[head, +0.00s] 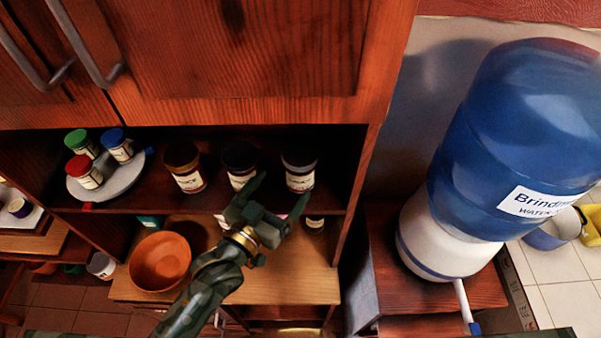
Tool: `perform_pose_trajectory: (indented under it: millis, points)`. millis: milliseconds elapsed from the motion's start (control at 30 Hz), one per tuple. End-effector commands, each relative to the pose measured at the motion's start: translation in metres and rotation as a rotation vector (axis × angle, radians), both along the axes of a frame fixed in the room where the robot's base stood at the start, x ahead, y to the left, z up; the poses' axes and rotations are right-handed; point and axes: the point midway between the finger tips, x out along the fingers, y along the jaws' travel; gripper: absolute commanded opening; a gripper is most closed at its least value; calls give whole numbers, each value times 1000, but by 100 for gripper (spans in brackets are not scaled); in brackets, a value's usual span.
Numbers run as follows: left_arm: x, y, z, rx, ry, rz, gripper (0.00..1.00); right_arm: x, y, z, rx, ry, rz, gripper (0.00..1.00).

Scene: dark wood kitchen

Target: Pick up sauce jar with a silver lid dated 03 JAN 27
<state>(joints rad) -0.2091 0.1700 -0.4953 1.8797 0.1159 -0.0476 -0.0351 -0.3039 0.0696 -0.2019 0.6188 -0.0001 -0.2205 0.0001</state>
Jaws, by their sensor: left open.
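Three larger jars stand in a row on the open shelf: a brown-lidded jar (187,172), a dark-lidded jar (239,160) and a jar with a greyish lid (299,172) at the right. All have pale labels, but any dates are too small to read. The greyish lid may be the silver one; I cannot be sure in the shadow. My left gripper (281,191) is open and empty, in front of the shelf. Its fingers point toward the gap between the dark-lidded and greyish-lidded jars and hide the shelf edge there. My right gripper is not in view.
A round tray (112,184) with green-, red- and blue-lidded small jars is at the shelf's left. An orange bowl (160,262) sits on the lower counter (310,280). Cupboard doors (240,50) overhang the shelf. A blue water dispenser (510,130) stands at right.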

Motion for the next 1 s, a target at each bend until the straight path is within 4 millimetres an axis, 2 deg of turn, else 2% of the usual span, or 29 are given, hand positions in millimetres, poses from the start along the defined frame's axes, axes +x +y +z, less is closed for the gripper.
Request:
perform_pose_trajectory:
  millis: [33,233,400,500,767,800,867,1000]
  points:
    - [7,-4,-2,-1,-2,0,86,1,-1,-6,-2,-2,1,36]
    - [21,-12,-1,-1,-1,0,86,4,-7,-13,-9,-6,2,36]
    - [45,-27,-3,-2,-2,0,86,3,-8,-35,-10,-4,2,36]
    - [56,-33,-3,0,0,1,86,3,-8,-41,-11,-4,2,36]
    - [60,-36,1,1,2,0,86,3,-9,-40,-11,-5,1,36]
    - [60,-36,1,1,2,0,84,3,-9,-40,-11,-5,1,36]
    - [60,-36,1,1,2,0,67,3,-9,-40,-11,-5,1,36]
    - [60,-36,1,1,2,1,28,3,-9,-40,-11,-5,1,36]
